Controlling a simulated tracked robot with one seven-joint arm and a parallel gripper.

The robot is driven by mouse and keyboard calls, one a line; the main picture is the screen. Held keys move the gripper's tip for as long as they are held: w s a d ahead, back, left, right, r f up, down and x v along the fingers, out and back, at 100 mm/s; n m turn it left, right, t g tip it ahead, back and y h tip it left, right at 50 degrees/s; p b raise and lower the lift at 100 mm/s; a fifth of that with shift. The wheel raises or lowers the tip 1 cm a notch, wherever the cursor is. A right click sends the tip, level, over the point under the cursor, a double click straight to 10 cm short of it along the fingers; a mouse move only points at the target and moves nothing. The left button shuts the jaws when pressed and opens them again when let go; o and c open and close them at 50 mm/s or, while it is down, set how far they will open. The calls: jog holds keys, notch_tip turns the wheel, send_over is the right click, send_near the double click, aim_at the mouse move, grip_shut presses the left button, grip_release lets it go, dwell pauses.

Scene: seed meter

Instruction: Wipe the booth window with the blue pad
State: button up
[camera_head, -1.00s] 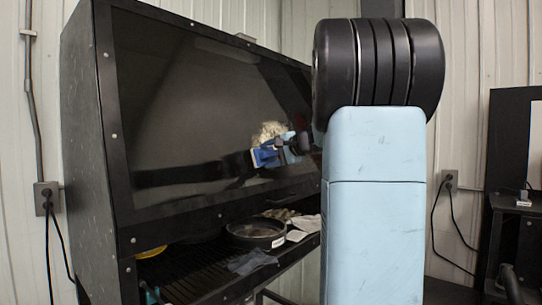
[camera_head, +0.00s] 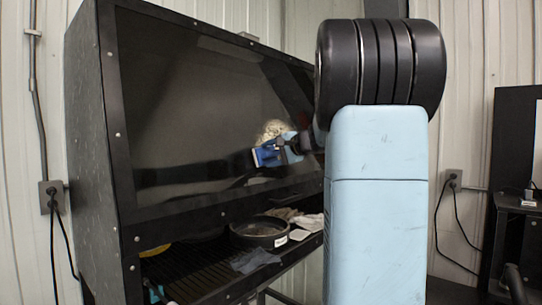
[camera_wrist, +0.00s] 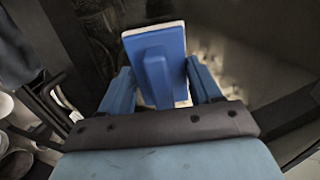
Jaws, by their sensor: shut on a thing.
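The booth window (camera_head: 190,110) is a large dark, sloping pane in a black frame, filling the left half of the head view. A pale, dusty smudge (camera_head: 273,130) sits on its lower right part; it also shows in the wrist view (camera_wrist: 232,68). My gripper (camera_head: 289,149) is shut on the blue pad (camera_head: 266,155), just below and partly over the smudge. In the wrist view, the pad (camera_wrist: 155,45) has a blue back and handle and a pale edge, with my fingers (camera_wrist: 160,88) on both sides. I cannot tell whether the pad touches the glass.
Below the window is an open slatted shelf (camera_head: 190,275). On it are a round dark pan (camera_head: 258,232), a grey rag (camera_head: 255,261) and pale cloths or gloves (camera_head: 305,222). A wall outlet with cables (camera_head: 50,197) is at left. A dark stand (camera_head: 515,205) is at right.

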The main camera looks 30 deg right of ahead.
jog(key=shift+w+a+f, duration=0.15)
jog(key=shift+w+a, duration=0.05)
jog(key=shift+w, duration=0.35)
jog(key=shift+d, duration=0.1)
jog(key=shift+w+d, duration=0.3)
jog(key=shift+d, duration=0.6)
jog(key=shift+w+d, duration=0.25)
jog(key=shift+d, duration=0.6)
jog(key=shift+w+d, duration=1.55)
jog(key=shift+d, duration=2.75)
jog(key=shift+w+d, duration=1.55)
jog(key=shift+d, duration=2.7)
jog(key=s+a+r, duration=0.1)
jog(key=a, duration=0.4)
jog(key=s+a+r, duration=0.1)
jog(key=s+a, duration=0.1)
jog(key=a, duration=0.4)
jog(key=shift+r, duration=0.25)
